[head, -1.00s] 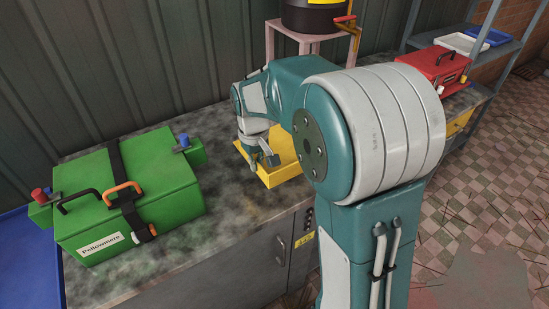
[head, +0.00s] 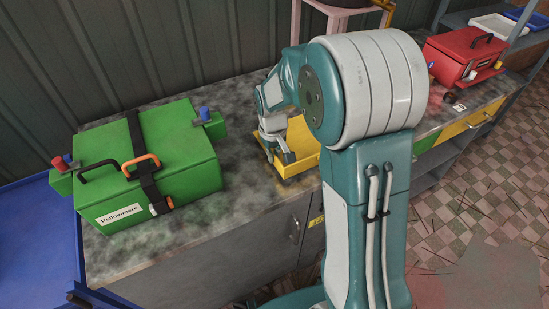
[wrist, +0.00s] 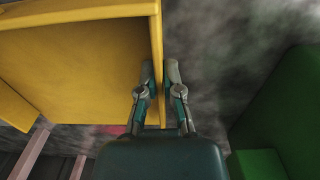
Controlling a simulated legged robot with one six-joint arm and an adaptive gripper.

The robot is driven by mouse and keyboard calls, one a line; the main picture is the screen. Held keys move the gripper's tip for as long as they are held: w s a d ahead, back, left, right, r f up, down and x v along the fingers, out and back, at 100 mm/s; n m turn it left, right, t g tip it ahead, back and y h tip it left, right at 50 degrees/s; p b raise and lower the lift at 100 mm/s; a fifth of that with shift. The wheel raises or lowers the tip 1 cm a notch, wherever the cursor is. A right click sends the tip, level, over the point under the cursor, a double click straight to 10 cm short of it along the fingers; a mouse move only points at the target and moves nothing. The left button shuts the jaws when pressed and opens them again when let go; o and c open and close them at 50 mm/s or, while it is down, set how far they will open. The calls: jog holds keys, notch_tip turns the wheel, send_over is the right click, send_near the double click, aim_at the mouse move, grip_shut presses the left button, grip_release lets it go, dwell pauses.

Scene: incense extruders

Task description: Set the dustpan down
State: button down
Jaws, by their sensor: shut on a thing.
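The yellow dustpan (head: 303,143) is at the bench (head: 205,228), right of the green case and partly hidden behind my arm. My gripper (head: 284,156) is at its left side. In the wrist view the dustpan (wrist: 75,65) fills the upper left, and its straight side wall runs between the two fingers of my gripper (wrist: 160,68). The fingers are shut on this wall. I cannot tell whether the dustpan's underside touches the bench top.
A green case (head: 180,160) with black and orange handles stands left of the dustpan. A red toolbox (head: 458,62) is at the far right. A blue surface (head: 35,245) lies at the left edge. The bench front between the case and my arm is clear.

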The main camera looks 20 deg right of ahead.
jog(key=shift+f, duration=0.9)
jog(key=c, duration=0.8)
grip_release()
notch_tip(320, 180, up, 11)
jog(key=shift+a+r, duration=0.1)
jog(key=shift+r, duration=0.1)
jog(key=shift+s+r, duration=0.15)
jog(key=shift+r, duration=0.35)
jog(key=s+r+m+t, duration=0.1)
jog(key=s+r, duration=0.3)
jog(key=s, duration=0.7)
jog(key=s+r+m+t, duration=0.1)
jog(key=s+r+t, duration=0.3)
jog(key=s, duration=0.7)
jog(key=shift+r+t, duration=0.15)
jog(key=shift+t, duration=0.15)
